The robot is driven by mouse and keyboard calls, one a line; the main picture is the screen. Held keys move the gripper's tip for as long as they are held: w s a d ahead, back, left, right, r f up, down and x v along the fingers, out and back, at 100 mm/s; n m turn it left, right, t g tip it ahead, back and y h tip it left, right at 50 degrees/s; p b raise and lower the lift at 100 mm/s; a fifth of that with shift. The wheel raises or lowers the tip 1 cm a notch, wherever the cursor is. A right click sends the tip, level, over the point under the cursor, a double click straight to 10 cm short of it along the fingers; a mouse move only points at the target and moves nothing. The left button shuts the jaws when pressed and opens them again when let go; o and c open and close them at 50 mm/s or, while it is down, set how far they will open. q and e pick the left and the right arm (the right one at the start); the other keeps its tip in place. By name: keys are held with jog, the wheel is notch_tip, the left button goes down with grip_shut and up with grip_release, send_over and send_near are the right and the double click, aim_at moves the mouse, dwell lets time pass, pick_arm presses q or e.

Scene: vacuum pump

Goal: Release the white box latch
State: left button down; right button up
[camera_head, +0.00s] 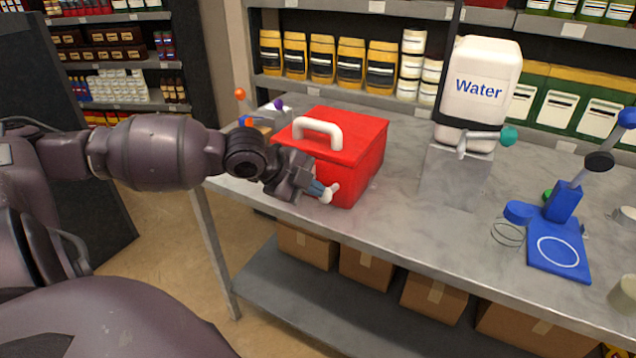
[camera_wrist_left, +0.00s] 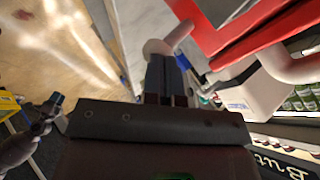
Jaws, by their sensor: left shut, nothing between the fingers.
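A red box (camera_head: 347,141) with a white handle (camera_head: 318,127) on its lid sits on the grey table. A small white latch (camera_head: 330,193) shows on its front face, low and partly hidden by my gripper. My left gripper (camera_head: 317,189) is shut and empty, with its fingertips right at the latch; I cannot tell whether they touch. In the left wrist view, the shut fingers (camera_wrist_left: 168,78) point at the white latch (camera_wrist_left: 160,47), beside the red box (camera_wrist_left: 203,38).
A white Water container (camera_head: 481,85) with a tap stands on a grey block (camera_head: 455,177) to the right. A blue stand (camera_head: 560,240) is farther right. Small coloured knobs show behind the box on the left. The table front (camera_head: 400,225) is clear.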

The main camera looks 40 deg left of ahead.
pick_arm(q)
jog(key=shift+s+f+t+p, duration=0.25)
jog(key=shift+f+p, duration=0.2)
jog(key=shift+f, duration=0.15)
jog(key=shift+s+f+t+p, duration=0.15)
jog(key=shift+f+t+p, duration=0.1)
jog(key=shift+f+p, duration=0.25)
jog(key=shift+f, duration=0.1)
jog(key=shift+r+p, duration=0.6)
jog(key=shift+r, duration=0.25)
